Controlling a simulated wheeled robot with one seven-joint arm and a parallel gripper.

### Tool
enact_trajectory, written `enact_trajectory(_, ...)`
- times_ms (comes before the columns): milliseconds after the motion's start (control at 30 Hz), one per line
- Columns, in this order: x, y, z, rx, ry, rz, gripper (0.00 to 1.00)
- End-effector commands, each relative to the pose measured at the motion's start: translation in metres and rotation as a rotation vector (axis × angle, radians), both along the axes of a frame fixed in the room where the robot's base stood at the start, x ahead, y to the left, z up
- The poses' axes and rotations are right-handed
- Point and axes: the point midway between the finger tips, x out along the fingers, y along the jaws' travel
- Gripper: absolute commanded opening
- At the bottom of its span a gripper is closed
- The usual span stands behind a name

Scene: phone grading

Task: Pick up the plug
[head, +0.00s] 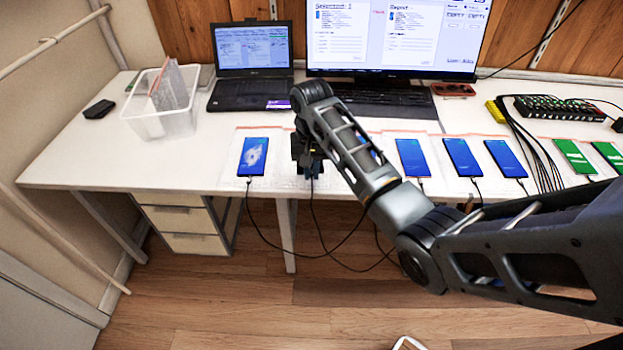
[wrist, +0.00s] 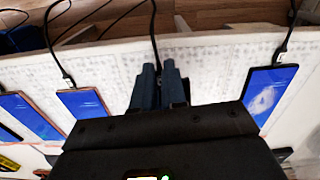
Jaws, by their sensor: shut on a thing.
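My gripper (wrist: 159,72) points down at the front part of the white desk, and its two blue-grey fingers are close together. A black cable (wrist: 155,42) comes out from between the fingertips and runs over the desk's front edge. The plug at the cable's end is mostly hidden between the fingers, which are shut on it. In the head view my gripper (head: 309,158) is just right of a blue phone with a white swirl (head: 253,157), which also shows in the wrist view (wrist: 268,95). I cannot tell whether the plug touches the desk.
Several blue phones (head: 412,157) with cables lie in a row to the right, then green-screened phones (head: 573,156). A clear bin (head: 160,127), laptop (head: 251,97) and monitor (head: 395,72) stand behind. Loose cables (head: 345,262) hang below the desk edge. The desk's left front is clear.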

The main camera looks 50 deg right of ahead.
Motion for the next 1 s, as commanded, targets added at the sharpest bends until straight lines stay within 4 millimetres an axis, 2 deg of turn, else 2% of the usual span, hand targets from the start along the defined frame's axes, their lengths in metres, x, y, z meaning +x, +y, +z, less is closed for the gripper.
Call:
enact_trajectory(33,0.002,0.000,0.013,-0.002,-0.006,0.001,0.00)
enact_trajectory(200,-0.015,-0.039,0.033,-0.003,-0.004,-0.006,0.00)
enact_trajectory(400,-0.031,-0.076,0.058,-0.002,-0.003,-0.003,0.00)
enact_trajectory(600,-0.041,-0.099,0.076,-0.001,-0.001,-0.001,0.00)
enact_trajectory(767,-0.039,-0.098,0.075,0.001,0.001,0.002,0.00)
enact_trajectory(867,-0.030,-0.084,0.064,0.004,0.003,0.004,0.00)
enact_trajectory(1000,-0.015,-0.055,0.041,0.005,0.003,0.005,0.00)
